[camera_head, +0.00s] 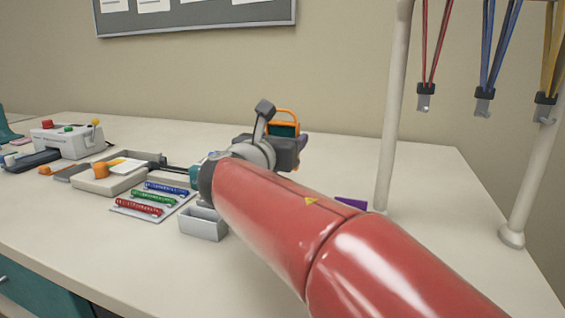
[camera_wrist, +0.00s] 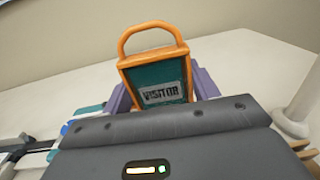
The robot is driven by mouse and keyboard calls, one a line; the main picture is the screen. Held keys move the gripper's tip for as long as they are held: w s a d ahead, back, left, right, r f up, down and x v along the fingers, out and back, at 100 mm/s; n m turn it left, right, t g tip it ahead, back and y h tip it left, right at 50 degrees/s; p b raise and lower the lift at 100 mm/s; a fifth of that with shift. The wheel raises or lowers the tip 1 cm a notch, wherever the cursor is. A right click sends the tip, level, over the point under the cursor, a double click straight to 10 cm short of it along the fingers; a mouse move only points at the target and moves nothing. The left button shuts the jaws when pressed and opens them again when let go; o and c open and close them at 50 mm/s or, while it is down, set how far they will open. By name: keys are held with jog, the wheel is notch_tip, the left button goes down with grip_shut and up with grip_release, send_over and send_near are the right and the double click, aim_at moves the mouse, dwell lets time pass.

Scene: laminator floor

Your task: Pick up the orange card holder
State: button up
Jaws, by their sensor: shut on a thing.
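The orange card holder (camera_wrist: 122,66) has a looped handle on top and a teal card marked VISITOR inside. In the wrist view it stands upright between the purple fingers of my gripper (camera_wrist: 160,88), which is shut on it. The grey gripper body hides its lower part. In the head view the holder (camera_head: 286,114) shows past the end of my arm, above the table. My gripper (camera_head: 300,142) is partly hidden there by my own wrist. I cannot tell how far the holder is from the tabletop.
A white rack (camera_head: 389,120) with hanging red, blue and yellow lanyards stands at right. At left are a white machine (camera_head: 66,138), a tray of coloured strips (camera_head: 150,198) and a small grey bin (camera_head: 203,224). A purple item (camera_head: 351,203) lies beyond my arm. The front table is clear.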

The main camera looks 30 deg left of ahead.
notch_tip(320, 180, up, 12)
jog(key=shift+r, duration=0.15)
dwell(0.7)
